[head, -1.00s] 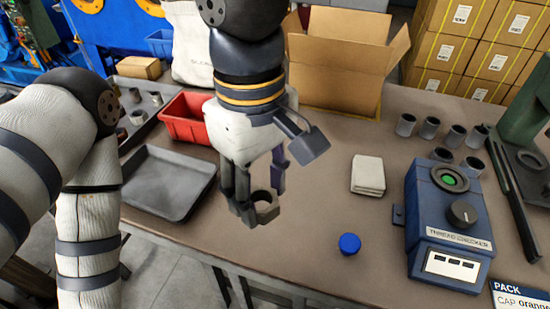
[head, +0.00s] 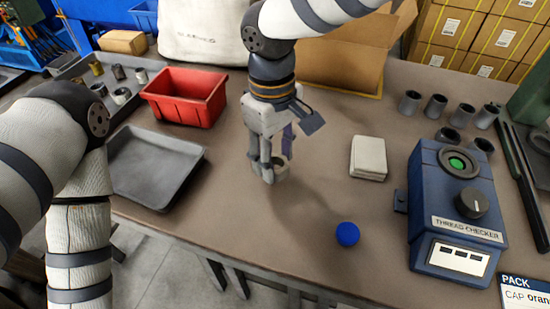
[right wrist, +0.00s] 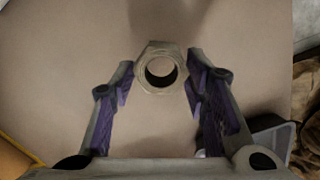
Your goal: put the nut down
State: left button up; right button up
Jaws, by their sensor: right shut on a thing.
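The nut (head: 283,171) is a grey metal ring with a hexagonal outside and a round hole. My right gripper (head: 272,175) points down over the bare table and is shut on it. In the right wrist view the nut (right wrist: 160,69) sits between the two fingertips (right wrist: 161,66), with its hole facing the camera. The nut is at or just above the brown tabletop (head: 315,185); I cannot tell if it touches. The fingers partly hide it in the head view. My left arm shows at the left, but its gripper is out of view.
A grey tray (head: 155,168) and a red bin (head: 187,96) lie left of my right gripper. Several grey cylinders (head: 435,105) stand farther right. The table around the gripper is clear.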

jog(key=shift+s+f, duration=0.1)
jog(key=shift+f, duration=1.05)
jog(key=shift+f, duration=0.15)
jog(key=o, duration=1.3)
jog(key=r, duration=1.2)
jog(key=shift+w+a+r, duration=0.15)
jog(key=shift+w+a, duration=0.05)
jog(key=shift+w, duration=0.1)
